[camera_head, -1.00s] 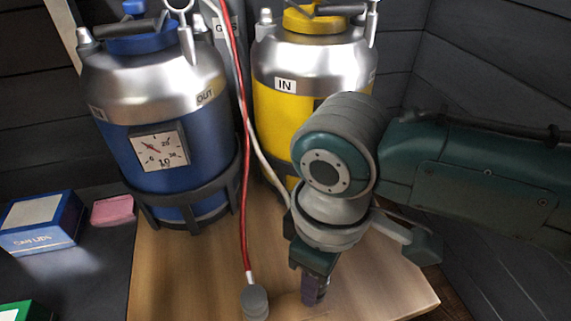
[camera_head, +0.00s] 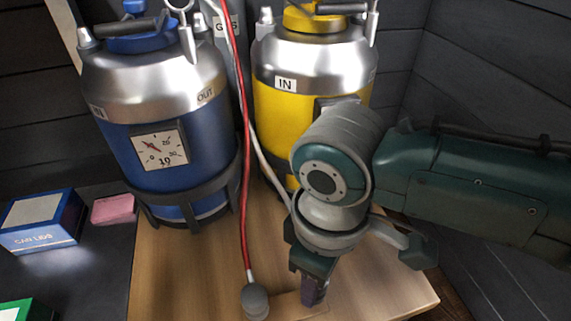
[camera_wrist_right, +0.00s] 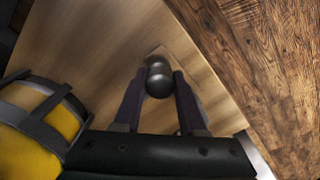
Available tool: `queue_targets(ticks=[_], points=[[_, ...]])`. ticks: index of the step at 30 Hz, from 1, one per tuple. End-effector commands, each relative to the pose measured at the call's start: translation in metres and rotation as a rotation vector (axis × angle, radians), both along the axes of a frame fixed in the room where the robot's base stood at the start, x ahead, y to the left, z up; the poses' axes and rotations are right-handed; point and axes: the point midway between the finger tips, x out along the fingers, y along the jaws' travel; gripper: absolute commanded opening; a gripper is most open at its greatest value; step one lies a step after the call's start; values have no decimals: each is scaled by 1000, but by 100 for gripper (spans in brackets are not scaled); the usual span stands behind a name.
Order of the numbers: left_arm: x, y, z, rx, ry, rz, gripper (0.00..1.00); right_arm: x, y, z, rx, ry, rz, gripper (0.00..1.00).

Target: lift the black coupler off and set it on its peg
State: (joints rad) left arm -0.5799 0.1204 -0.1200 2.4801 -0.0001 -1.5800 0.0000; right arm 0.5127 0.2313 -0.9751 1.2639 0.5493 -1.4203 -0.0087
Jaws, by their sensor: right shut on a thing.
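My right gripper (camera_head: 309,291) points down over the wooden board in the head view. In the right wrist view, its two dark fingers (camera_wrist_right: 158,99) are shut on a dark, rounded thing (camera_wrist_right: 158,78), which looks like the black coupler. In the head view that thing is hidden behind my wrist and fingers. A grey coupler (camera_head: 255,302) on the end of a red hose (camera_head: 245,190) is at the board's front, left of my right gripper. The peg is not clearly visible. My left gripper is not in view.
A blue keg (camera_head: 170,140) with a dial and a yellow keg (camera_head: 290,110) marked IN stand at the back of the board (camera_head: 190,280). A white hose (camera_head: 267,168) runs down behind my wrist. A blue box (camera_head: 40,222) and pink block (camera_head: 113,208) lie left.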

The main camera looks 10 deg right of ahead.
Motion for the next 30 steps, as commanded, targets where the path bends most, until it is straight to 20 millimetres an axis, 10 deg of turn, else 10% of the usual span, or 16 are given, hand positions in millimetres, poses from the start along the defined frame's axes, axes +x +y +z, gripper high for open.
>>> queue_targets(ticks=[11, 12, 21, 30], points=[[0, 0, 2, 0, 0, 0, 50, 0, 0, 0, 1, -1, 0, 0], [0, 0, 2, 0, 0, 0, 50, 0, 0, 0, 1, -1, 0, 42], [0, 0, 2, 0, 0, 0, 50, 0, 0, 0, 1, -1, 0, 75], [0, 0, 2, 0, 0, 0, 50, 0, 0, 0, 1, -1, 0, 89]])
